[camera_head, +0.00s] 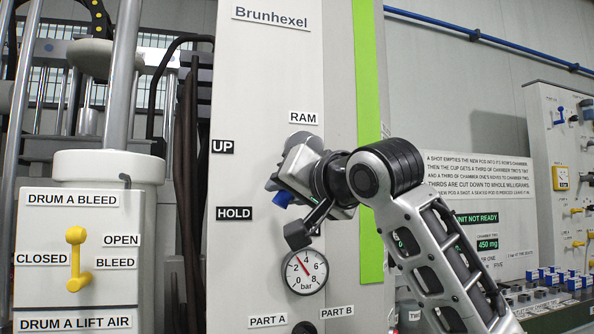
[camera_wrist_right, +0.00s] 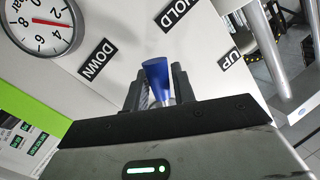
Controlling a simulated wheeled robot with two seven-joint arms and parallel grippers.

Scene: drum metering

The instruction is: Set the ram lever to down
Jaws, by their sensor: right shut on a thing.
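The ram lever shows as a blue handle tip (camera_head: 282,198) below the RAM label (camera_head: 303,118) on the tall grey panel. It also shows as a blue handle (camera_wrist_right: 157,72) in the right wrist view. My right gripper (camera_head: 287,183) is shut on it, with a finger on each side. In the head view the blue tip is to the right of the HOLD label (camera_head: 234,213) and below the UP label (camera_head: 223,146). The wrist view shows the DOWN label (camera_wrist_right: 97,60) left of the handle. My right gripper hides the lever's pivot. My left gripper is out of view.
A round pressure gauge (camera_head: 305,271) sits just below my right wrist. A yellow bleed lever (camera_head: 76,258) is on the drum unit at left. A panel of small levers (camera_head: 562,170) stands at far right. Dark hoses (camera_head: 188,150) hang left of the panel.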

